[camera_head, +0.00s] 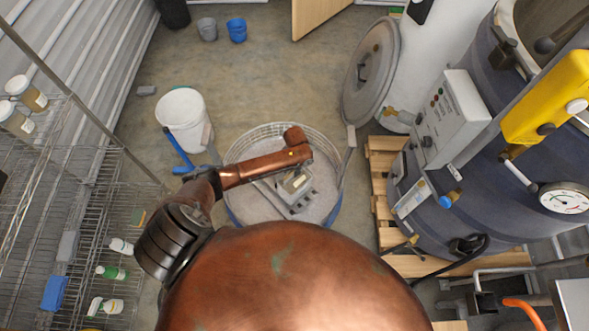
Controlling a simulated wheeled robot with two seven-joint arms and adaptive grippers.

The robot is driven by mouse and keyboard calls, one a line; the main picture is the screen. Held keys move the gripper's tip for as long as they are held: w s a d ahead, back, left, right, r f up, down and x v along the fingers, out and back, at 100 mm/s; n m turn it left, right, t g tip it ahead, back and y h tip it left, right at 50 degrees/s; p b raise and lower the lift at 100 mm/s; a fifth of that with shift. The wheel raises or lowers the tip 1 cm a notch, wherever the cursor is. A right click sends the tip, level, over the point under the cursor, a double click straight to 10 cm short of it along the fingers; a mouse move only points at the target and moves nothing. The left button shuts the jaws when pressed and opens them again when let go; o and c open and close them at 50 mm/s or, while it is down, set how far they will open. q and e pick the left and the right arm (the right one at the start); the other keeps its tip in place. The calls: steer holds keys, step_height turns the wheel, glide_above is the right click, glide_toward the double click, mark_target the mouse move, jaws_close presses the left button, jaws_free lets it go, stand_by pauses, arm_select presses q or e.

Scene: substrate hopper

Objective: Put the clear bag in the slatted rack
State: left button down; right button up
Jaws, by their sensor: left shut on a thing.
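My left arm, copper with a black ribbed joint, comes in from the left and reaches over a round, pale-filled tub (245,160). My left gripper (295,186) shows as a small grey shape beyond the wrist, seen from above over the tub. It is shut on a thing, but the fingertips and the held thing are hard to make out. I cannot clearly pick out the clear bag; it may be hidden under the gripper. No rack is plainly the slatted one; a wire shelf rack (95,215) stands at the left. My right gripper is not in view.
A white bucket (184,115) stands beyond the tub at left. A large dark vessel (470,190) stands on a wooden pallet (385,170) at right. A grey round lid (370,70) leans behind. Bottles stand on the wire shelves. Floor is free beyond the tub.

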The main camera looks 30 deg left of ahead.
arm_select(q)
steer(key=shift+w+f, duration=0.1)
steer(key=shift+f, duration=0.6)
step_height(320, 180, down, 3)
steer(key=shift+r+b, duration=0.2)
steer(key=shift+b, duration=0.4)
steer(key=c, duration=2.5)
jaws_free()
steer(key=shift+f, duration=0.15)
steer(key=o, duration=0.4)
step_height(320, 180, up, 11)
steer(key=p, duration=0.3)
steer(key=shift+d, duration=0.1)
steer(key=shift+r, duration=0.6)
